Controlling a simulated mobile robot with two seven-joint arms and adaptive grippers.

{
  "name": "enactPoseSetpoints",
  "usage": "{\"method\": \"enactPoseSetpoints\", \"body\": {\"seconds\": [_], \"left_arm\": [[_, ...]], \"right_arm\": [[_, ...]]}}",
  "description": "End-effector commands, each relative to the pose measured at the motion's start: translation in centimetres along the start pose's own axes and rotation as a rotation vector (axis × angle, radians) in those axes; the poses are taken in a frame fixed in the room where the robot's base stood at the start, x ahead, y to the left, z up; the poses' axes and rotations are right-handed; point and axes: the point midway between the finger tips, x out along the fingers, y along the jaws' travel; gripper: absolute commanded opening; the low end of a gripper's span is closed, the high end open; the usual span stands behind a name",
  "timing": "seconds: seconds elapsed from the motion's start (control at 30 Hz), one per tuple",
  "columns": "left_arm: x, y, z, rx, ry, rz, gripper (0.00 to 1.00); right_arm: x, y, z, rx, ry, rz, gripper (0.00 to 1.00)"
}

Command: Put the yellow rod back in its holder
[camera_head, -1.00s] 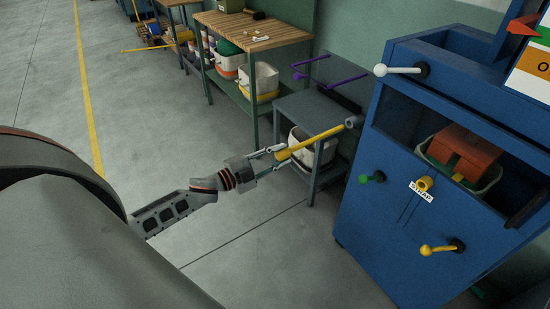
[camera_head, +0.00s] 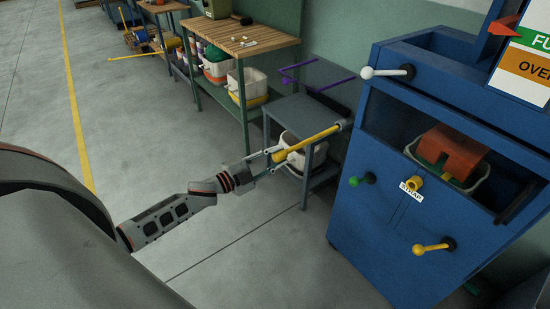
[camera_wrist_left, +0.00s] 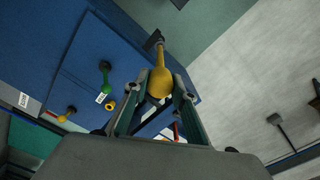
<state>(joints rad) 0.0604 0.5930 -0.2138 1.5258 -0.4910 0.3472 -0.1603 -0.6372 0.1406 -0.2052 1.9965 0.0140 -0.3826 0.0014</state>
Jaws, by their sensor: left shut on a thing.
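The yellow rod (camera_head: 310,143) is held in my left gripper (camera_head: 277,157), out in front of the blue cabinet's left side. Its grey tip points up and right in the head view. In the left wrist view the rod's thick yellow end (camera_wrist_left: 160,83) sits between the two fingers of my left gripper (camera_wrist_left: 160,90), and its thinner shaft leads away. A short yellow round socket (camera_head: 416,180), which may be the holder, sticks out of the cabinet front by a label (camera_head: 411,190) that seems to read STRAP. The rod is apart from it. My right gripper is not in view.
The blue cabinet (camera_head: 385,225) carries a white-knobbed lever (camera_head: 375,72), a green knob (camera_head: 363,179) and a yellow lever (camera_head: 430,248). A grey table (camera_head: 305,118) stands behind the rod, and a wooden-topped bench (camera_head: 230,38) farther back.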

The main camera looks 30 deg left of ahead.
Motion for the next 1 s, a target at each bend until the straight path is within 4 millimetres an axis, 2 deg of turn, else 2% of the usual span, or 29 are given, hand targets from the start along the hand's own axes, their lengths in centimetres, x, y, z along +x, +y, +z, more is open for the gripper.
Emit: {"method": "enactPoseSetpoints", "body": {"seconds": [1.0], "left_arm": [[0.72, -0.05, -0.04, 0.000, 0.001, -0.001, 0.00]], "right_arm": [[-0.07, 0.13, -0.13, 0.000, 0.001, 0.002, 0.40]]}}
